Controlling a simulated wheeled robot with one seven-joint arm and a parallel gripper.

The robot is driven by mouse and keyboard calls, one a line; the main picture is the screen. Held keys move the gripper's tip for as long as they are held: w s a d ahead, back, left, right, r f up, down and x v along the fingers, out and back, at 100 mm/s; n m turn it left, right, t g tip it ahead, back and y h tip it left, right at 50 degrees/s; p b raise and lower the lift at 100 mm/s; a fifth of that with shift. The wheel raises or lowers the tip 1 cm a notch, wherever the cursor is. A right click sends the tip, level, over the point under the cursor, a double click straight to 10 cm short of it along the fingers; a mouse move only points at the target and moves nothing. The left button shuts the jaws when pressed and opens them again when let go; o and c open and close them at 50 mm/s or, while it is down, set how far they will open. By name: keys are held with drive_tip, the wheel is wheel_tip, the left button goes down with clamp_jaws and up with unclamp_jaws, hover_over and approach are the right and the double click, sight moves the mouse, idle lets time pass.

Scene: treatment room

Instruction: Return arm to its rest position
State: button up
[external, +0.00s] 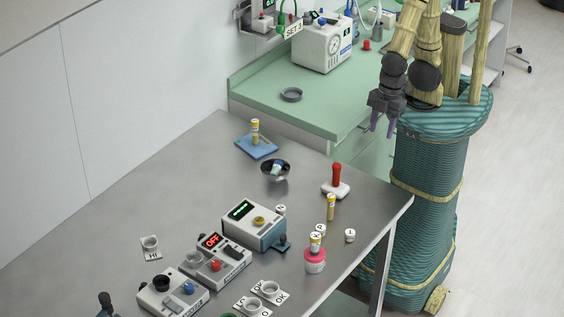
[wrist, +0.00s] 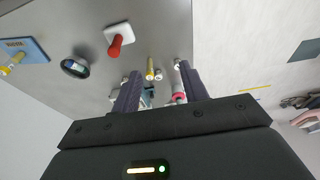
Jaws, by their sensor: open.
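My gripper (external: 383,122) is open and empty in the external view, its fingers pointing down. It is raised in front of my teal column, beyond the far right edge of the grey table (external: 190,180). In the wrist view my gripper (wrist: 160,92) shows two dark fingers spread apart with nothing held between them. The tabletop items seen between and beyond the fingers are at a distance.
A red-handled white-based thing (external: 336,182), yellow vials (external: 331,207), a dark bowl (external: 275,169) and a blue pad (external: 256,147) stand on the table. Boxed devices (external: 255,225) stand nearer. A green counter (external: 300,105) lies behind; clear floor (external: 510,200) is at right.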

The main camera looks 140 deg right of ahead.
drive_tip(key=w+p+v, duration=0.2)
drive_tip(key=p+v, duration=0.8)
drive_tip(key=v, duration=0.2)
drive_tip(key=shift+w+r+p, duration=0.2)
drive_tip(key=shift+r+p, duration=0.05)
drive_tip(key=shift+p, duration=0.15)
